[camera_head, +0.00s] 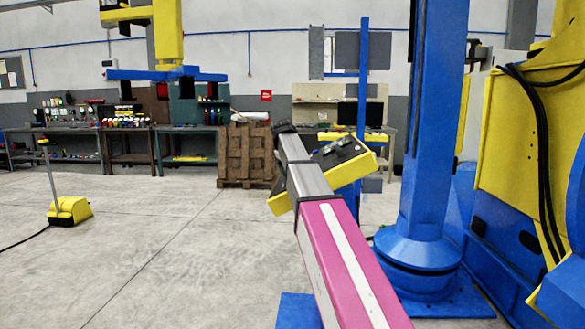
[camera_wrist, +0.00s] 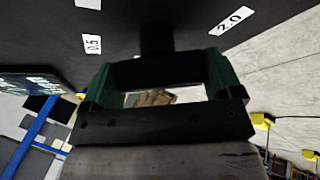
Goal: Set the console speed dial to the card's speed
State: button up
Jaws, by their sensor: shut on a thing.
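The yellow console (camera_head: 365,164) with a dark face stands in the middle of the head view, partly hidden behind my arm. In the wrist view, its black panel (camera_wrist: 130,18) carries white labels, 0.5 at the left and 2.0 at the right, with another label cut off at the top. The black speed dial (camera_wrist: 157,72) has a wide bar on a short stem. My gripper (camera_wrist: 160,76) has its green fingers at both ends of this bar and is shut on it. The dial's pointer is not clear. I cannot make out the card.
A dark plate with pale, unreadable text (camera_wrist: 35,84) shows at the wrist view's left. A blue column (camera_head: 432,150) and yellow machine (camera_head: 510,130) stand at right. A wooden pallet stack (camera_head: 247,155) and benches stand behind. The floor at left is mostly clear.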

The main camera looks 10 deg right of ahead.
jog(key=m+h, duration=0.1)
jog(key=m, duration=0.2)
jog(key=m+h, duration=0.2)
jog(key=m, duration=0.1)
jog(key=shift+a, duration=0.15)
jog(key=m+h, duration=0.1)
jog(key=m, duration=0.2)
jog(key=m+h, duration=0.1)
jog(key=m, duration=0.2)
jog(key=shift+g+h, duration=0.3)
jog(key=shift+g, duration=0.1)
jog(key=shift+m, duration=0.3)
jog(key=o, duration=0.7)
jog(key=shift+o, duration=0.2)
jog(key=shift+a, duration=0.1)
jog(key=v, duration=1)
jog(key=shift+a+r, duration=0.2)
jog(key=shift+a, duration=0.05)
